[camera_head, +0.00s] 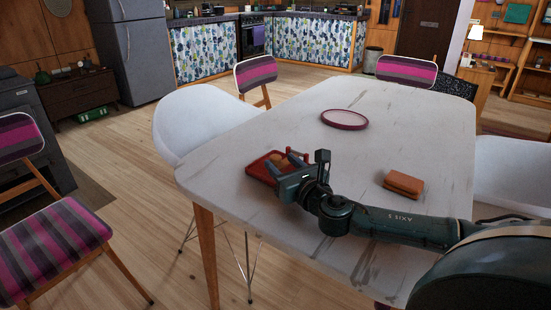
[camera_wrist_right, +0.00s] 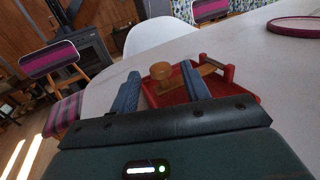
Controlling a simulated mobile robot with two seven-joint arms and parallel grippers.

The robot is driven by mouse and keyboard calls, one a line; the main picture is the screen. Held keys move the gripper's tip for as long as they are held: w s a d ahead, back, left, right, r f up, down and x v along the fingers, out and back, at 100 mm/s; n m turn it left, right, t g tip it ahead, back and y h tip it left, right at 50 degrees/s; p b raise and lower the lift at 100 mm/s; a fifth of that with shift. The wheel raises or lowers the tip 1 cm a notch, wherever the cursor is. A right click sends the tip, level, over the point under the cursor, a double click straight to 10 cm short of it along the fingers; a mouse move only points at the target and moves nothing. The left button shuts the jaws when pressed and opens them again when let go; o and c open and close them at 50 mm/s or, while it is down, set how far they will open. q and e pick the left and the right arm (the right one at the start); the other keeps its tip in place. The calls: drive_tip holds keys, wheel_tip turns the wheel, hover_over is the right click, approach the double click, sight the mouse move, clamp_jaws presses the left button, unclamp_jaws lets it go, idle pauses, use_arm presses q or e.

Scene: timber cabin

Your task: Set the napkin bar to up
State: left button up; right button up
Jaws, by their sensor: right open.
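The napkin holder is a red tray (camera_head: 254,169) near the left corner of the white table, and it also shows in the wrist view (camera_wrist_right: 241,91). Its wooden napkin bar (camera_wrist_right: 208,68) runs from red posts at the right toward a round wooden knob (camera_wrist_right: 160,71). The bar looks low across the tray; its exact angle is hard to tell. My right gripper (camera_head: 284,163) is open at the tray, its blue fingers (camera_wrist_right: 126,94) on either side of the knob. I cannot tell whether they touch it. Part of the bar is hidden behind a finger. My left gripper is out of view.
The table's middle is clear.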

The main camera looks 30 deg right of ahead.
sight(278, 160)
drive_tip(key=shift+w+d, duration=0.15)
drive_tip(key=shift+w, duration=1.8)
drive_tip(key=shift+c, duration=0.2)
clamp_jaws()
